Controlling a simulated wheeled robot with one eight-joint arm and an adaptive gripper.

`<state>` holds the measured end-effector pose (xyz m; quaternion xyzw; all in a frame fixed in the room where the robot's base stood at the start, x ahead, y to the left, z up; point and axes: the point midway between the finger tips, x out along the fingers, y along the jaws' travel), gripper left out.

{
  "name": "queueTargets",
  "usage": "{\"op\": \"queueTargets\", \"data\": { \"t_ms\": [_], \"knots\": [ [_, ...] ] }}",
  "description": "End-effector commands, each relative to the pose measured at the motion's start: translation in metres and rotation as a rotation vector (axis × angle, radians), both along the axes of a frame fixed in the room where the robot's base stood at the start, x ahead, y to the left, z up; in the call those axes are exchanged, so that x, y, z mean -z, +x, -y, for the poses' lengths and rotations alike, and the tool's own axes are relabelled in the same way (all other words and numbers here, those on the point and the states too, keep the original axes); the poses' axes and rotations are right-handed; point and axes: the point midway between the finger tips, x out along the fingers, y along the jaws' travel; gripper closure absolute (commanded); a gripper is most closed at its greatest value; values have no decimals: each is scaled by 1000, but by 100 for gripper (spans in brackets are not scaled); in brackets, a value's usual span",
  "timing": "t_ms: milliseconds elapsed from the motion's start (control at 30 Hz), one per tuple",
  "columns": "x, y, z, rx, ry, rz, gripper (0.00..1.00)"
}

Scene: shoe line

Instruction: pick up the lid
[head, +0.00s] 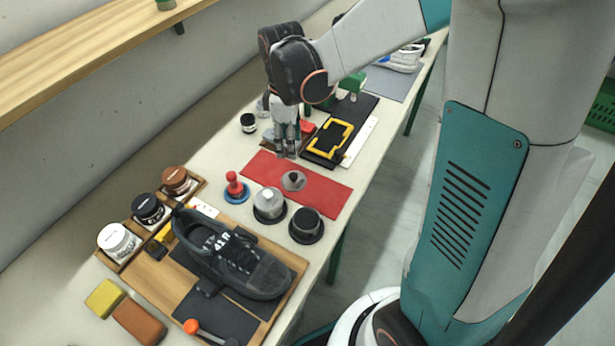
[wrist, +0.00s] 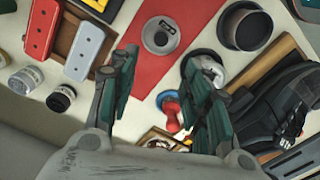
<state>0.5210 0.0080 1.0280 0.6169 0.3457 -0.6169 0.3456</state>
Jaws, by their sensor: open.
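A round grey lid with a dark knob (head: 293,180) lies on the red mat (head: 330,194); it also shows in the wrist view (wrist: 160,36), at the top centre and beyond the fingertips. My gripper (head: 286,154) is open and empty, pointing down above the far left edge of the mat. In the wrist view its two green-and-black fingers (wrist: 162,72) stand apart, with bare table and mat between them. The lid is not between the fingers.
A silver domed container (head: 269,204) and a dark open pot (head: 306,224) stand just in front of the mat. A red-knobbed tool (head: 236,187) stands left of them. A black shoe (head: 235,258) lies on a wooden board nearer. A yellow frame (head: 331,142) lies behind the mat.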

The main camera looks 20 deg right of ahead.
Motion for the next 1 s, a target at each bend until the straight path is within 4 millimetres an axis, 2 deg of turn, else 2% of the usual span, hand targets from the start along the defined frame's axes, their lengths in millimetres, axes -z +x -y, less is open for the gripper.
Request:
{"op": "queueTargets", "data": {
  "t_ms": [100, 300, 667, 900, 1000],
  "knots": [
    [26, 0, 0, 2, 0, 0, 56],
    [61, 0, 1, 3, 0, 0, 56],
    [85, -1, 3, 5, 0, 0, 56],
    [119, -4, 7, 4, 0, 1, 56],
    [128, -4, 7, 4, 0, 1, 56]
  ]
}}
